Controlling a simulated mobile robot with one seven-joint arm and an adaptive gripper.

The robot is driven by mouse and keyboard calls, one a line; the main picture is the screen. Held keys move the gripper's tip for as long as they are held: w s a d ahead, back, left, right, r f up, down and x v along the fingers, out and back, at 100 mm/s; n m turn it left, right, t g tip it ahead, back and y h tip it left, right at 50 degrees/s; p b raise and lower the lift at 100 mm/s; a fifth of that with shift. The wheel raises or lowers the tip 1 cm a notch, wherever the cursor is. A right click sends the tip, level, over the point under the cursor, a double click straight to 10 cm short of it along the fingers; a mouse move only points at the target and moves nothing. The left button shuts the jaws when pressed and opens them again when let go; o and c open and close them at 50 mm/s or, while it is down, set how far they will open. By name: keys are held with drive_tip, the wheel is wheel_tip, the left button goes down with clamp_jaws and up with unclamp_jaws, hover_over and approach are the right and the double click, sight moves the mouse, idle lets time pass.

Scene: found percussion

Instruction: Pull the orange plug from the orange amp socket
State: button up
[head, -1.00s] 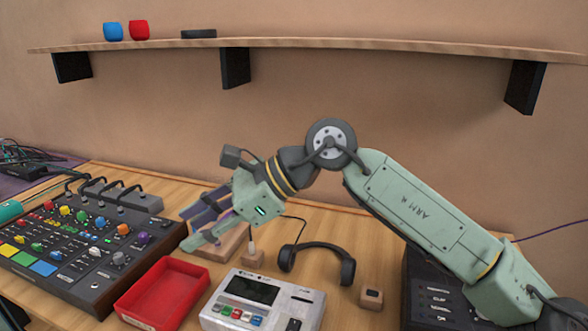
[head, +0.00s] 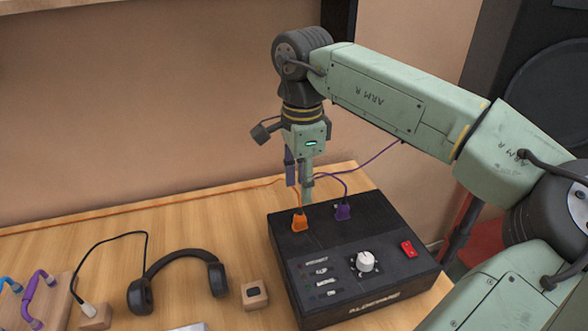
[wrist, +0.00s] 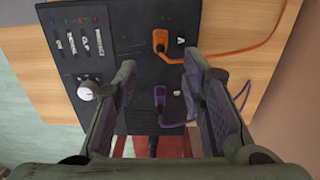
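The orange plug (head: 299,222) stands in a socket on top of the black amp (head: 298,252), near its back left edge. In the wrist view the orange plug (wrist: 160,41) sits near the top with its orange cable running right. My gripper (head: 299,186) hangs pointing down behind and above the amp's back edge, near the orange plug. In the wrist view my gripper (wrist: 158,70) is open and empty, its two fingers spread apart. The purple plug (head: 343,212) sits in the amp to the right of the orange one; in the wrist view it shows between the fingers (wrist: 160,96).
The amp carries a white knob (head: 366,261) and a red switch (head: 408,249). Headphones (head: 180,275) and a small wooden block (head: 254,295) lie to the left. The orange cable (head: 140,204) runs along the table's back.

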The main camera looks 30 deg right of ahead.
sight(300, 213)
wheel_tip(300, 213, down, 9)
drive_tip(key=b, duration=0.4)
drive_tip(key=shift+f, duration=0.1)
clamp_jaws()
drive_tip(key=shift+w, duration=0.1)
idle(0.5)
drive_tip(key=shift+r+p, duration=0.75)
drive_tip(key=shift+r, duration=0.4)
drive_tip(key=shift+r, duration=0.1)
drive_tip(key=shift+r+p, duration=0.9)
drive_tip(key=shift+r, duration=0.5)
